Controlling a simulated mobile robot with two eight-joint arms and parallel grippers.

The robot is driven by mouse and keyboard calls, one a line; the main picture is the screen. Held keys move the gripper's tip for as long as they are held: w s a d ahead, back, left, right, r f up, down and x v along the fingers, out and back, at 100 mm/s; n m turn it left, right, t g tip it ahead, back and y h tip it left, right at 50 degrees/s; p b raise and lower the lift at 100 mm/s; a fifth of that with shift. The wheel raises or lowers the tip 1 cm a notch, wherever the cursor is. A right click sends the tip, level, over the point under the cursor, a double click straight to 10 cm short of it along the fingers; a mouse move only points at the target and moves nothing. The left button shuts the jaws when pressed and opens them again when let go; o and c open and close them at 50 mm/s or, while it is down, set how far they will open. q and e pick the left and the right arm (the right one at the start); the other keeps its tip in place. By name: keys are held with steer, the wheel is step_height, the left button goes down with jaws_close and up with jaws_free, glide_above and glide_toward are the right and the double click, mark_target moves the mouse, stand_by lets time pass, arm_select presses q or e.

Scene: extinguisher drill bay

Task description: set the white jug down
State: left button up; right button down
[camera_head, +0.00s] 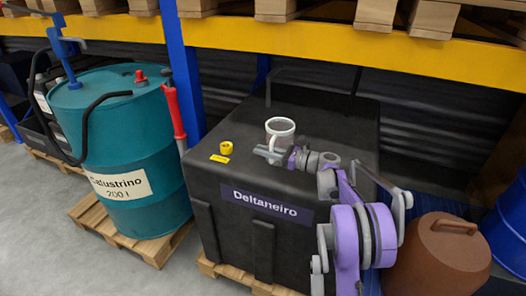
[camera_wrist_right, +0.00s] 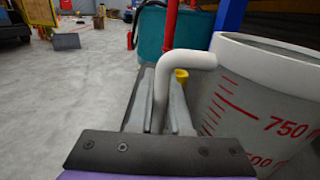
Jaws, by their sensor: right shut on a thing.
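The white jug (camera_head: 281,126) shows at the top of the black box (camera_head: 330,130) labelled Deltaneiro. Its opening faces up and it looks upright. In the right wrist view the jug (camera_wrist_right: 265,100) fills the right side, with red graduation marks. My right gripper (camera_head: 268,155) is at the jug's front left, shut on its handle; the white handle (camera_wrist_right: 186,64) runs down between the fingers in the right wrist view. The gripper hides the jug's base, so I cannot tell whether it touches the box top. My left gripper is not in view.
A brown container (camera_head: 437,255) is at the right. The box top behind the jug is clear.

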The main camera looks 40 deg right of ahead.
steer(key=shift+f, duration=0.15)
steer(key=c, duration=0.9)
jaws_free()
steer(key=shift+o, duration=0.2)
